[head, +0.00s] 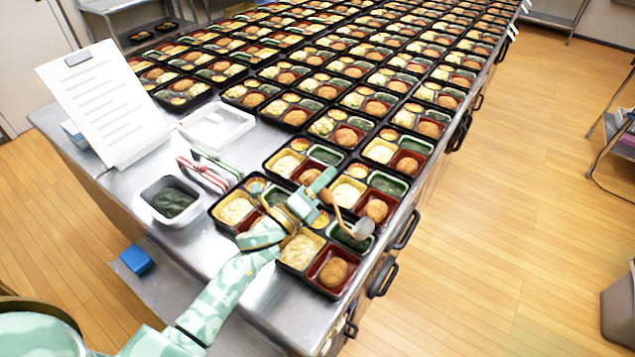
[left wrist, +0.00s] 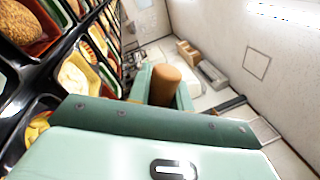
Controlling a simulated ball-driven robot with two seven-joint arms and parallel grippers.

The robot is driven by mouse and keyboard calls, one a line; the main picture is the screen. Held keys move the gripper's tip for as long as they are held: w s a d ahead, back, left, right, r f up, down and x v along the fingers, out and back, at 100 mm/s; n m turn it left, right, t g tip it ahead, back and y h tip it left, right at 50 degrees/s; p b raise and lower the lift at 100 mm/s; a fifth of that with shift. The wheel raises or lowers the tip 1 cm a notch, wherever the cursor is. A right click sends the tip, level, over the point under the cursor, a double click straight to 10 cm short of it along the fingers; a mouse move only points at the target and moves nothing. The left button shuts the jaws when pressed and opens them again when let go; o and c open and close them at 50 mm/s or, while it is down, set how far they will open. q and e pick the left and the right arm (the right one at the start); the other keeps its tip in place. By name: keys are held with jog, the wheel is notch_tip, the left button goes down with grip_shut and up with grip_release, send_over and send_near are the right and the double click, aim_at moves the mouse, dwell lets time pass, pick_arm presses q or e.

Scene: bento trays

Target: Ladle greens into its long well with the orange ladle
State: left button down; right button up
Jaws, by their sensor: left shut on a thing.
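My left gripper (head: 318,190) is shut on the orange handle of the ladle (head: 338,211). The handle also shows between the fingers in the left wrist view (left wrist: 165,84). The ladle's grey metal bowl (head: 363,230) is at the right end of the nearest bento tray's green long well (head: 343,240). Dark green shows in that well. I cannot tell whether the bowl touches it or holds greens. The nearest tray (head: 313,287) also holds a pale food and a brown round piece. The greens tub (head: 147,203), white with dark greens inside, stands at the left. My right gripper is not in view.
Several rows of filled bento trays (head: 310,110) cover the steel table behind. Red and green tongs (head: 203,175), an empty-looking clear tub (head: 217,125) and a paper stand (head: 105,105) sit at the left. A blue block (head: 136,260) lies lower left. My arm crosses the table's near edge.

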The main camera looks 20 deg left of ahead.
pick_arm(q)
jog(key=s+d+r+m+g+h+p, duration=0.1)
jog(key=s+d+r+m+g+p, duration=0.1)
jog(key=d+r+m+p, duration=0.8)
jog(key=d+m+g+p, duration=0.1)
jog(key=m+p, duration=0.2)
jog(key=p, duration=0.1)
jog(key=shift+s+d+r, duration=0.15)
jog(key=shift+d+r, duration=0.05)
jog(key=shift+d, duration=0.2)
